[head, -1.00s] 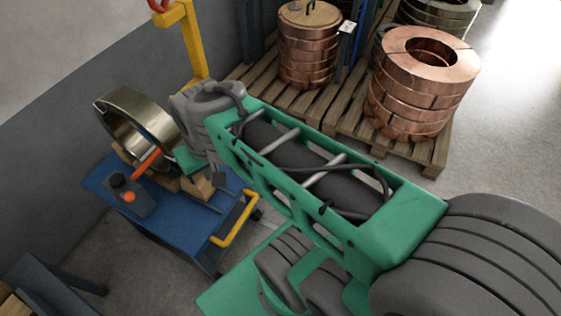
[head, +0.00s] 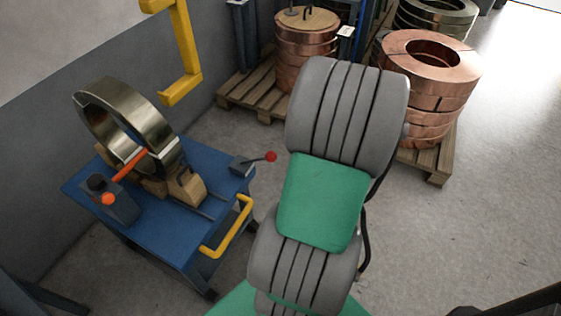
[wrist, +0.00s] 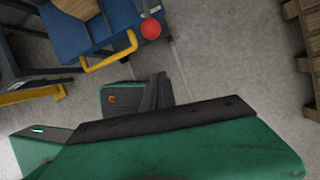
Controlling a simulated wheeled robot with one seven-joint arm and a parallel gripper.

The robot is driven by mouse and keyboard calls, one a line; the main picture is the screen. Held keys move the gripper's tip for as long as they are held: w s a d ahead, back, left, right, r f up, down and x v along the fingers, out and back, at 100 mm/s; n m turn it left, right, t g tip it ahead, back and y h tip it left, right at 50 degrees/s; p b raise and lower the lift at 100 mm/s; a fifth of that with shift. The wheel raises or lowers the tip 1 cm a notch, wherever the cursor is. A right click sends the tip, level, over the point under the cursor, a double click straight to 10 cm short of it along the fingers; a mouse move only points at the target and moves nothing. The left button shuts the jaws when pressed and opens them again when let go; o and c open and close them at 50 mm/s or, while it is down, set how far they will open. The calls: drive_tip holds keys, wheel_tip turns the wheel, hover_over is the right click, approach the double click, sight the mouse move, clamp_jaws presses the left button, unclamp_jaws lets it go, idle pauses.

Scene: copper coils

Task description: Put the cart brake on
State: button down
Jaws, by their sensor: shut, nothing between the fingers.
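The blue cart (head: 150,222) stands at the left in the head view. A lever with a red ball knob (head: 270,156) sticks out sideways from a small grey block (head: 240,165) on its far right corner. The red ball (wrist: 150,29) also shows at the top of the wrist view. A dark box (head: 117,203) with an orange knob sits on the cart's left part. No label tells which control is the brake. My gripper (wrist: 156,92) is shut and empty, below the red ball in the wrist view and apart from it. The arm hides it in the head view.
A metal coil (head: 155,125) rests on wooden blocks on the cart. A yellow handle (head: 232,232) juts from its front right. A yellow hook arm (head: 183,60) stands behind. Copper coils (head: 425,65) on pallets stand at the back right. The floor right of the cart is clear.

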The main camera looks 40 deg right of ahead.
drive_tip(key=b+x, duration=0.3)
drive_tip(key=x, duration=0.7)
drive_tip(key=w+r, duration=0.2)
drive_tip(key=w, duration=0.1)
drive_tip(key=shift+w+a+r, duration=0.1)
drive_tip(key=shift+a+r, duration=0.1)
drive_tip(key=shift+r, duration=0.05)
drive_tip(key=shift+r+p, duration=0.1)
drive_tip(key=shift+p, duration=0.3)
